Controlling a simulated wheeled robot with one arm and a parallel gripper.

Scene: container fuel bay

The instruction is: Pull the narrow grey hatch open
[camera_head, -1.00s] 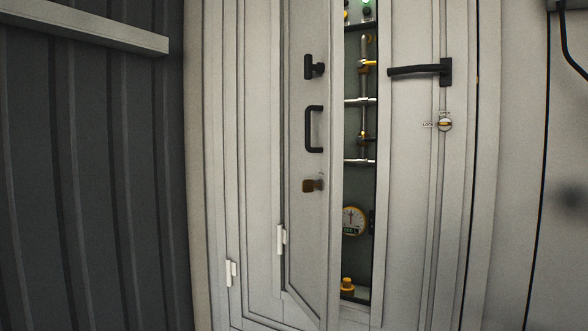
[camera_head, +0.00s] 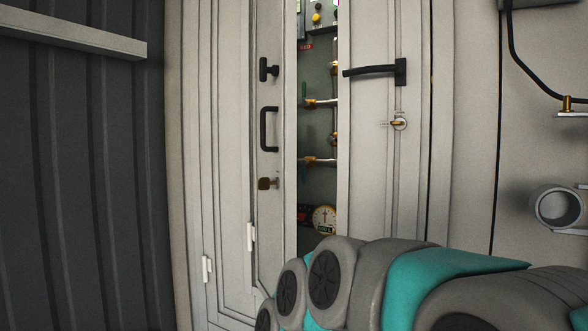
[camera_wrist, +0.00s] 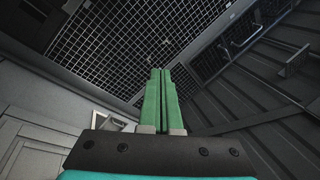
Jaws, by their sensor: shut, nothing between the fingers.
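The narrow grey hatch (camera_head: 286,165) stands ajar left of the middle in the head view, with a dark gap along its right edge. It carries a black bar handle (camera_head: 263,130), a black turn handle (camera_head: 264,70) above it and a brown knob (camera_head: 265,184) below. My gripper (camera_wrist: 160,72) shows only in the wrist view. Its green fingers are together and empty, pointing up toward a dark grid ceiling, away from the hatch handle. My arm covers the lower right of the head view and hides the bottom of the gap.
Right of the gap is a grey door (camera_head: 368,160) with a black lever (camera_head: 372,70) and a small lock (camera_head: 399,123). Pipes and a gauge (camera_head: 324,219) show inside. A dark ribbed wall (camera_head: 80,180) stands left. A round fitting (camera_head: 558,206) sits far right.

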